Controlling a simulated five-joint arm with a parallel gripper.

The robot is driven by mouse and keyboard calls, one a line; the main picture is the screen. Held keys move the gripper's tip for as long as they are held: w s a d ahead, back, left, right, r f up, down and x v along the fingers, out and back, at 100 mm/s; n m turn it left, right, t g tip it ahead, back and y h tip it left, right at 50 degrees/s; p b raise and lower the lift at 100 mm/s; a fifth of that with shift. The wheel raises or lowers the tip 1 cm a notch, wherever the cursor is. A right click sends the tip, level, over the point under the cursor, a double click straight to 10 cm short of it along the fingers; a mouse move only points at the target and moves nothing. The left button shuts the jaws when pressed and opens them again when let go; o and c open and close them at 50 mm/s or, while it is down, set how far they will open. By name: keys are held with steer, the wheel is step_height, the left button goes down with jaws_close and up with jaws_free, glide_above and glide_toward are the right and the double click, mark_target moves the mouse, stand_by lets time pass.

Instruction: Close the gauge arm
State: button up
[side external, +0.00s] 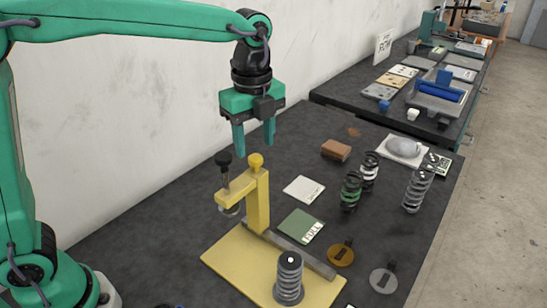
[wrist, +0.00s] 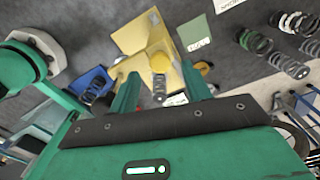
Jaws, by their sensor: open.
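The yellow gauge (side external: 258,205) stands upright on a yellow base plate (side external: 228,258) on the dark bench. Its arm (side external: 232,194) reaches left from the post, with a black knob (side external: 223,160) on a rod at its end. A yellow knob (side external: 255,161) tops the post. A grey spring (side external: 288,278) stands on the front of the plate, apart from the arm. My gripper (side external: 254,148) points down just above the yellow knob, open and empty. In the wrist view the yellow knob (wrist: 159,62) shows between my fingers; whether they touch it I cannot tell.
A green card (side external: 301,226) and a white card (side external: 304,189) lie right of the gauge. A green spring (side external: 351,190), a dark spring (side external: 370,170) and a tall grey spring (side external: 418,188) stand farther right. A brown block (side external: 336,150) lies behind. The bench left of the gauge looks clear.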

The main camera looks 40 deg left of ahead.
steer(key=shift+f, duration=1.5)
jaws_close()
